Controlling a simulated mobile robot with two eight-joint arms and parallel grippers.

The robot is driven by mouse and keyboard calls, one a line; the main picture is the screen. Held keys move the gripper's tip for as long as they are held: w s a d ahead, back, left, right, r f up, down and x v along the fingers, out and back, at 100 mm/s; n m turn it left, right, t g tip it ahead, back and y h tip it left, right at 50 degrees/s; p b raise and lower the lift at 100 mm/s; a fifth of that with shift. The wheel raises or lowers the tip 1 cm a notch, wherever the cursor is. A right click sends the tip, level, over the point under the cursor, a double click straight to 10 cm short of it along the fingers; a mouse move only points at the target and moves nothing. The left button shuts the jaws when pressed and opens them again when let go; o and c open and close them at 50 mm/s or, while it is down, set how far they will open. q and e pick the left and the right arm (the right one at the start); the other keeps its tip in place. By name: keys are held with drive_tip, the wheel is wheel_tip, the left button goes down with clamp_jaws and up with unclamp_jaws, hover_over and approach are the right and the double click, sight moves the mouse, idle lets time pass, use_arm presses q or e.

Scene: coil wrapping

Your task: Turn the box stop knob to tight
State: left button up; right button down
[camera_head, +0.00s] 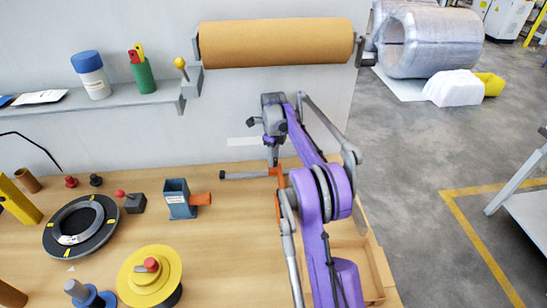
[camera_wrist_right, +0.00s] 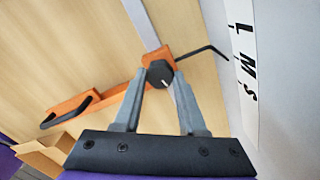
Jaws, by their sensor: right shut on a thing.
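The box stop (camera_wrist_right: 85,103) is an orange bracket on a grey rail (camera_wrist_right: 140,22). Its dark round knob (camera_wrist_right: 160,73) carries a white pointer line that slants down and to the right in the wrist view. My right gripper (camera_wrist_right: 160,80) is shut on the knob, one grey finger on each side. In the head view my right gripper (camera_head: 271,158) reaches down at the back of the table, and part of the orange stop (camera_head: 279,182) shows behind my arm. The knob is hidden there. My left gripper is not in view.
A label with L, M and S (camera_wrist_right: 243,70) is on the wall beside the stop. A thin black rod (camera_wrist_right: 205,52) sticks out near the knob. An open cardboard box (camera_head: 377,262) lies right of my arm. A blue-grey holder (camera_head: 178,199) stands to the left.

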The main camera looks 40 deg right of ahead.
drive_tip(key=shift+w+r+m, duration=0.1)
drive_tip(key=shift+m, duration=0.4)
drive_tip(key=shift+c, duration=2.2)
unclamp_jaws()
wheel_tip(320, 180, up, 7)
drive_tip(key=shift+r, duration=0.2)
